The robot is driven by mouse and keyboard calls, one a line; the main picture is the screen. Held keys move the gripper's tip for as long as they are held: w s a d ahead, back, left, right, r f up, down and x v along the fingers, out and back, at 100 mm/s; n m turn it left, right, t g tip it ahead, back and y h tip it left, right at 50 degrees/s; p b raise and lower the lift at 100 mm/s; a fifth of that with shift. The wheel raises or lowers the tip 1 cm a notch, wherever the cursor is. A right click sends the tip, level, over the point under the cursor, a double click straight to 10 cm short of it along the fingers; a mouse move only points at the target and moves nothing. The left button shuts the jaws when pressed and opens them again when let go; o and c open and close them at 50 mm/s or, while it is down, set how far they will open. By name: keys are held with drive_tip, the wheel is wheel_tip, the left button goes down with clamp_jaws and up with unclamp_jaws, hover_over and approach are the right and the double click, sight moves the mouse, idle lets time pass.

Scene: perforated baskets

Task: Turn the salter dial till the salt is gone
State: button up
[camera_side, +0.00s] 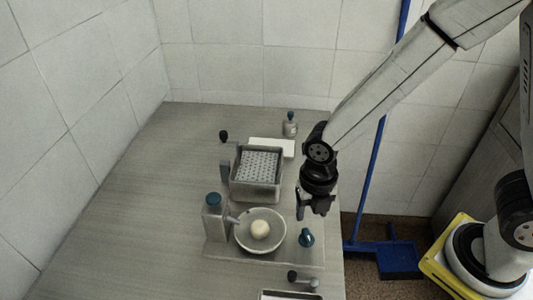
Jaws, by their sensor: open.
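A grey box-shaped dispenser (215,224) with a teal cap (213,199) and a short spout stands at the left of a flat base plate (285,257). A teal knob (307,237) sits at the plate's right side; I cannot tell which of the two teal parts is the salter dial. A pale round bowl (280,246) between them holds a cream-white lump (260,229); whether it is salt is unclear. My gripper (312,210) is open, pointing down, above and behind the teal knob, apart from it. Nothing shows between its fingers.
A grey basket with a perforated white bottom (256,193) stands behind the bowl. Behind it are a white block (271,146) and a small teal-topped bottle (290,127). A dark-knobbed fitting (302,279) and a partly cut-off tray are in front. The left of the table (130,220) is clear.

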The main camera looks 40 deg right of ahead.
sight(307, 234)
drive_tip(key=shift+a, duration=0.1)
drive_tip(key=shift+f, duration=0.2)
drive_tip(key=shift+f, duration=3.7)
clamp_jaws()
